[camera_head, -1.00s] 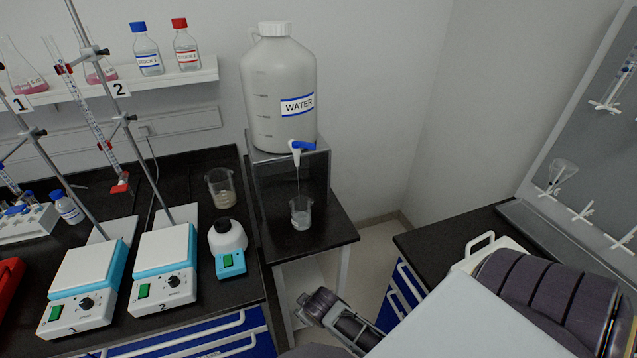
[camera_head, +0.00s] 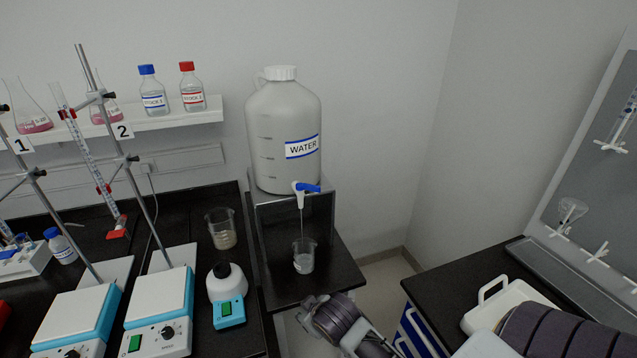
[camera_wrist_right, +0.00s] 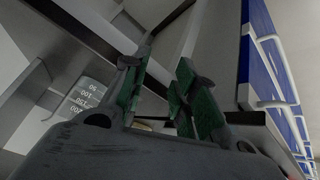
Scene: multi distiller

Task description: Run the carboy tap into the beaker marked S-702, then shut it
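The white carboy (camera_head: 284,122) labelled WATER stands on a raised stand. Its tap (camera_head: 299,190) has a blue handle (camera_head: 308,187) pointing right, and a thin stream falls from the spout. The stream runs into a small glass beaker (camera_head: 304,257) below, which holds some clear liquid. I cannot read S-702 on it. In the right wrist view, a graduated glass vessel (camera_wrist_right: 86,97) shows upside down at left. My right gripper (camera_wrist_right: 158,66) has its green-padded fingers apart with nothing between them. In the head view my right arm is low, in front of the beaker's table. My left gripper is out of view.
Another beaker (camera_head: 221,230) with cloudy liquid stands on the left bench, near a white-topped teal device (camera_head: 227,290) and two hotplates (camera_head: 162,300). Burette stands are further left. The right bench (camera_head: 465,258) holds a white handled container (camera_head: 505,300).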

